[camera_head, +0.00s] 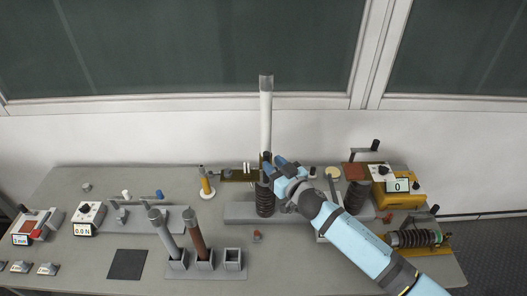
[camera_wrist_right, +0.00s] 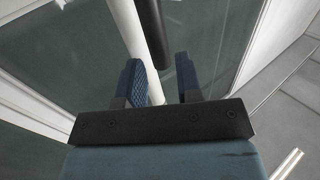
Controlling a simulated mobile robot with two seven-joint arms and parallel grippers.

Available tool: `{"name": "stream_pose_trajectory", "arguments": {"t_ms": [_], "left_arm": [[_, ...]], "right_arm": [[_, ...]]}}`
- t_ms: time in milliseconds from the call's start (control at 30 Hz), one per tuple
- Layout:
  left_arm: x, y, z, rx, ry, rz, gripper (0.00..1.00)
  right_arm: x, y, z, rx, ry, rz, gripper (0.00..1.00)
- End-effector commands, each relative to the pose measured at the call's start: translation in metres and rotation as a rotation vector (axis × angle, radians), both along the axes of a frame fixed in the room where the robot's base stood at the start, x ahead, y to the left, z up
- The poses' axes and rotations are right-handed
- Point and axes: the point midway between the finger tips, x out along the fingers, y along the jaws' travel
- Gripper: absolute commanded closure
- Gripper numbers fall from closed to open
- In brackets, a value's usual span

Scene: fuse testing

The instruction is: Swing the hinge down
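A white tube with a grey cap (camera_head: 265,110) stands upright at the middle of the bench, its lower end at the top of a dark ribbed insulator (camera_head: 265,200). The hinge itself is small and partly hidden by my right gripper. My right gripper (camera_head: 272,164) is beside the tube's lower end; contact cannot be told. In the right wrist view its two blue fingers (camera_wrist_right: 160,82) are apart. The white tube (camera_wrist_right: 128,25) runs behind them, and a dark rod (camera_wrist_right: 152,30) shows beside it. My left gripper is not in view.
A second ribbed insulator (camera_head: 357,195) and a yellow meter box (camera_head: 397,190) stand at right. Two upright tubes, one grey (camera_head: 162,232) and one brown (camera_head: 193,230), stand in holders at front left. A black square pad (camera_head: 127,264) lies left of them. A wall is behind the bench.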

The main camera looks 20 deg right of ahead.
Motion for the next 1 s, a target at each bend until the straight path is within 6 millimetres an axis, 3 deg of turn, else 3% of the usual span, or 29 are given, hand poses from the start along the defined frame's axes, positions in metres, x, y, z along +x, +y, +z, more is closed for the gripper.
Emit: {"name": "stream_pose_trajectory", "arguments": {"t_ms": [100, 300, 700, 733, 867, 1000], "left_arm": [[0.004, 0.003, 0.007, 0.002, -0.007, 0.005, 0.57], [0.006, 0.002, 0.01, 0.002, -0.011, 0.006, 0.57], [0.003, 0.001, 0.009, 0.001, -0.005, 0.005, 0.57], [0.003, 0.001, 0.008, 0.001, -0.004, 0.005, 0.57], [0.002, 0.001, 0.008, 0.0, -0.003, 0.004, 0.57], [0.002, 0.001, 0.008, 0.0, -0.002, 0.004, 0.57]], "right_arm": [[0.024, 0.008, 0.002, 0.0, -0.001, -0.001, 0.67], [0.048, 0.015, 0.0, 0.0, 0.0, -0.001, 0.67], [0.056, 0.018, -0.001, 0.0, 0.001, 0.0, 0.67], [0.056, 0.018, -0.001, 0.0, 0.001, 0.0, 0.7], [0.056, 0.018, -0.001, 0.0, 0.001, 0.0, 1.0], [0.056, 0.018, -0.001, 0.0, 0.001, 0.0, 1.0]]}}
